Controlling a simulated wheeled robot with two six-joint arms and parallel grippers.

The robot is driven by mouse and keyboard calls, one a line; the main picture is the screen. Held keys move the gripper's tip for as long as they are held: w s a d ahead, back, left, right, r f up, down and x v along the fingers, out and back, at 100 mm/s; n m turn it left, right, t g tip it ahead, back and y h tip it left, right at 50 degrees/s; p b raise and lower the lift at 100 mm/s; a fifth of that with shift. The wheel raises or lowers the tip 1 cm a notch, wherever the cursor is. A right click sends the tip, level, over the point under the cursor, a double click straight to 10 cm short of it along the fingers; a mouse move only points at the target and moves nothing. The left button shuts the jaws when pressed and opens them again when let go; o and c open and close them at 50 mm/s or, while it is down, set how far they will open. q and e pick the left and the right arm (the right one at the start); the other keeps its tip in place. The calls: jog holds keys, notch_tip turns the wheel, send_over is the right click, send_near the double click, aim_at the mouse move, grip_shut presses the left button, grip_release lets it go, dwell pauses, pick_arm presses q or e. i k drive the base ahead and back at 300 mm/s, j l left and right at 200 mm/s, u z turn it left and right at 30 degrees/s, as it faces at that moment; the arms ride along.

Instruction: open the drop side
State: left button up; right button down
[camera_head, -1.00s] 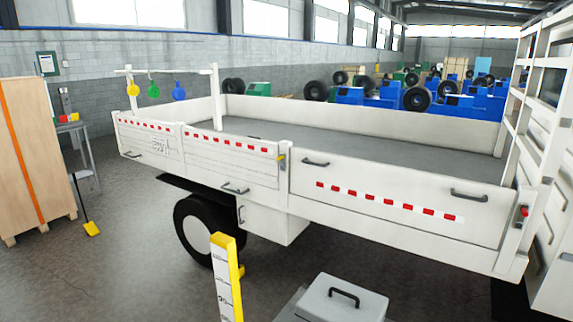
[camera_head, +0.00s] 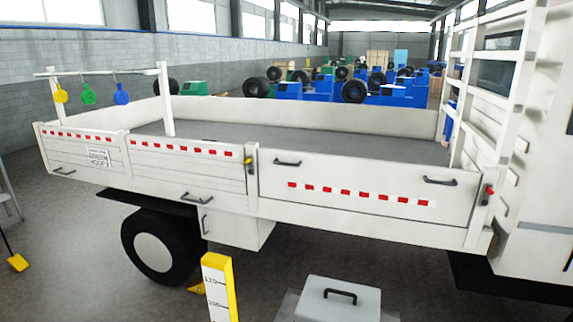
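The white truck's drop side stands upright along the near side of its flat bed (camera_head: 300,140). The front panel (camera_head: 350,175) is closed and carries a red and white reflective strip and two dark handles, the left handle (camera_head: 287,163) and the right handle (camera_head: 440,181). A yellow latch (camera_head: 248,161) sits on the post at the panel's left end. A red latch (camera_head: 488,192) sits on the post at its right end. The rear panel (camera_head: 185,165) is also upright. Neither of my grippers shows in the view.
A yellow and white measuring post (camera_head: 219,285) stands in front of the truck. A light grey case (camera_head: 338,300) with a black handle is to its right. A wheel (camera_head: 160,245) and a white box (camera_head: 236,230) are under the bed. Grey floor (camera_head: 80,275) is open at left.

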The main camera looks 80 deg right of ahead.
aim_at(425, 193)
jog(key=i+z, duration=0.2)
jog(key=i, duration=0.5)
jog(key=i+j+z, duration=0.2)
jog(key=i, duration=0.45)
jog(key=i+z, duration=0.6)
jog(key=z, duration=0.25)
jog(key=i+j+z, duration=0.15)
jog(key=z, duration=0.25)
jog(key=i+z, duration=0.15)
jog(key=z, duration=0.25)
jog(key=i+l+z, duration=0.1)
jog(key=z, duration=0.3)
jog(key=i+j+z, duration=0.1)
jog(key=i+z, duration=0.15)
jog(key=z, duration=0.2)
jog(key=i+j+z, duration=0.1)
jog(key=z, duration=0.3)
jog(key=i+j+z, duration=0.15)
jog(key=z, duration=0.25)
jog(key=i+j+z, duration=0.1)
jog(key=i+z, duration=0.2)
jog(key=i+j+z, duration=0.25)
jog(key=l, duration=0.1)
